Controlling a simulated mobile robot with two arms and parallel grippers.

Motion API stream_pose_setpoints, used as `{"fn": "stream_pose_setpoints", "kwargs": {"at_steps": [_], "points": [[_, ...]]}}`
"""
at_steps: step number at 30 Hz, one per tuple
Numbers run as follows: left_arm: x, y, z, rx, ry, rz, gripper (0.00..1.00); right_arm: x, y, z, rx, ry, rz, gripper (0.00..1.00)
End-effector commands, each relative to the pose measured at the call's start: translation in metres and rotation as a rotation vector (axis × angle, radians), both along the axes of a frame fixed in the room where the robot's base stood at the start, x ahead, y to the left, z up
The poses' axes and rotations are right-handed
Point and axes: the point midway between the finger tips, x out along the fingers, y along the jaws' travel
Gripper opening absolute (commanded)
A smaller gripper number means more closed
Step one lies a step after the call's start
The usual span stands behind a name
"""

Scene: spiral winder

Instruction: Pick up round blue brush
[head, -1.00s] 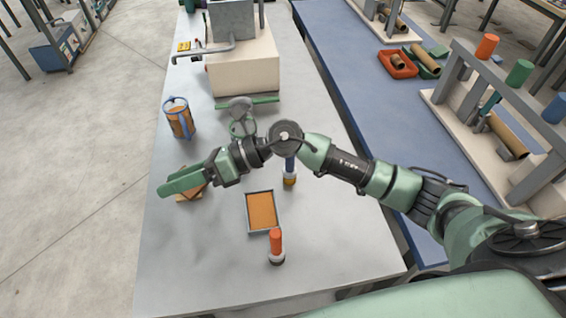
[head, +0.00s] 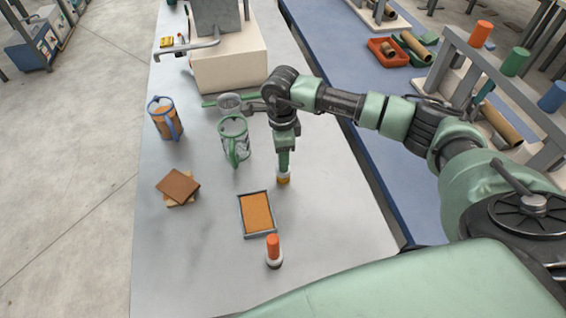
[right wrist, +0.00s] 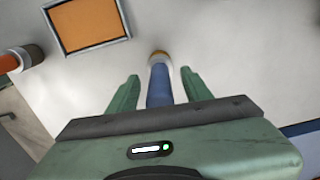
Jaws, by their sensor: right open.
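The round blue brush (right wrist: 159,85) stands upright on the table, with a blue handle and an orange-and-white end. In the right wrist view its handle lies between the two open fingers of my right gripper (right wrist: 160,88), with a gap on both sides. In the head view my right gripper (head: 284,160) points down over the brush and hides its handle; only the orange-and-white end of the brush (head: 283,178) shows below the fingers. My left gripper is not in view.
An orange-filled tray (head: 241,215) and an orange-handled brush (head: 273,250) are close by. A green-framed jar (head: 235,142), a blue-framed jar (head: 165,118) and stacked brown blocks (head: 178,187) stand left. A large cream machine (head: 230,66) stands at the back. The table's left front is clear.

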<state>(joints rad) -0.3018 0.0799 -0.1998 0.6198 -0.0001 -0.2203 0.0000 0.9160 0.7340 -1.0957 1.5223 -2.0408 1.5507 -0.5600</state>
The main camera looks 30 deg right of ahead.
Motion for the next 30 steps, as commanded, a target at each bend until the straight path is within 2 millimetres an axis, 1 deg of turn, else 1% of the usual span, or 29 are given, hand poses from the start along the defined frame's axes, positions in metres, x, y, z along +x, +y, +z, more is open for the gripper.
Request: {"fn": "stream_pose_setpoints", "kwargs": {"at_steps": [1,3,6,13,14,15,17,18,19,30], "points": [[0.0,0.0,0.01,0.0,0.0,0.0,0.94,-0.001,0.0,-0.004,0.001,0.005,-0.001,0.5],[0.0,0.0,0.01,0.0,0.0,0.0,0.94,0.0,0.0,-0.015,0.001,0.003,-0.001,0.5],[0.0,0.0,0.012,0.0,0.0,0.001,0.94,0.0,0.0,-0.024,0.002,0.002,0.0,0.5],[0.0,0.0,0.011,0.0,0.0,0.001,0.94,0.0,0.0,-0.027,0.002,-0.001,0.0,0.5],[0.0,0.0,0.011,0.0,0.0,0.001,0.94,0.0,0.0,-0.027,0.002,-0.001,0.0,0.44],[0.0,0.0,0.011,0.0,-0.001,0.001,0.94,0.0,0.0,-0.027,0.002,-0.001,0.0,0.33],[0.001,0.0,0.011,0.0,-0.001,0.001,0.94,0.0,0.0,-0.026,0.002,-0.001,0.0,0.16],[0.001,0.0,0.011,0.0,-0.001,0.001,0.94,0.0,0.0,-0.026,0.002,-0.001,0.0,0.05],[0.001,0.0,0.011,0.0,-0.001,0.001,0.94,0.0,0.0,-0.026,0.002,-0.001,0.0,0.0],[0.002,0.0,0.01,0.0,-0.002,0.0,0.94,0.001,0.0,-0.023,0.003,-0.002,0.0,0.0]]}}
